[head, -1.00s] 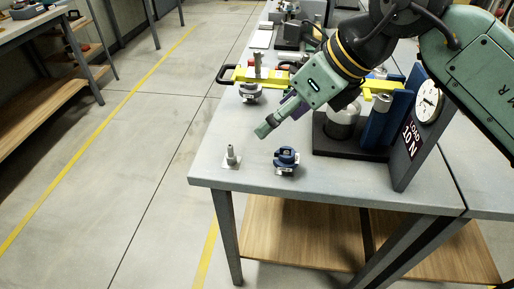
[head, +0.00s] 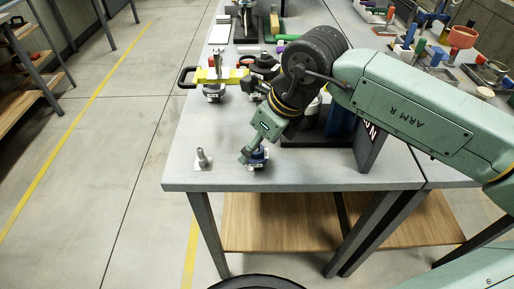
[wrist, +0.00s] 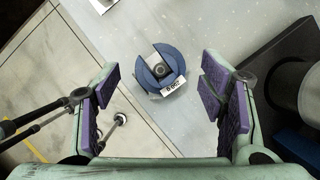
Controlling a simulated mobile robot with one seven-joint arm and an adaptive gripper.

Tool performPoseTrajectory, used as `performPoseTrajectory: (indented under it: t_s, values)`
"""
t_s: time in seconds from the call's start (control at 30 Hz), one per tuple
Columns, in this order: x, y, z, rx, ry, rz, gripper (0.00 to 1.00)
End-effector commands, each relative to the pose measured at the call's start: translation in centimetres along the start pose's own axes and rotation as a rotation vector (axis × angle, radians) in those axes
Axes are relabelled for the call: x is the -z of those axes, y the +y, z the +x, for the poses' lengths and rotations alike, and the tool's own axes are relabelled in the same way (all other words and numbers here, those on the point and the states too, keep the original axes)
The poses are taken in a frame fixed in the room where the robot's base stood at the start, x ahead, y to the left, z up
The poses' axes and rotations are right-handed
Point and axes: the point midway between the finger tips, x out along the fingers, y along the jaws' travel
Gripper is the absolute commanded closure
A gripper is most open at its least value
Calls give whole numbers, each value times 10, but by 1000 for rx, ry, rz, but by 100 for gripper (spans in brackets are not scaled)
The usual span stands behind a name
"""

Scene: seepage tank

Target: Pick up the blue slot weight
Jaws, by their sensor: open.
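The blue slot weight (head: 258,161) lies flat on the grey table near its front edge. In the head view my gripper (head: 248,153) is right over it and partly hides it. In the wrist view the weight (wrist: 160,70) shows whole, a blue disc with a slot, a dark round centre and a white label. My gripper (wrist: 158,97) is open, with its purple-padded fingers wide apart. The weight appears beyond the fingertips, roughly midway between them, and nothing is held. The remaining gap to the weight is hard to judge.
A small grey post on a base (head: 203,159) stands left of the weight. The black base of the load stand (wrist: 290,75) is close on the right. A grey weight (head: 213,92) and a yellow piece with a black handle (head: 228,74) are farther back. The table's front edge is near.

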Motion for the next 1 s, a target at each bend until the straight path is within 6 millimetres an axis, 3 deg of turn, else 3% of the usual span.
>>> performPoseTrajectory:
  t_s: [0.13, 0.37, 1.0]
  values:
    - [0, 0, 12, -1, -1, 0, 36]
    - [0, 0, 14, 0, -2, 1, 36]
    - [0, 0, 13, 0, -1, 1, 79]
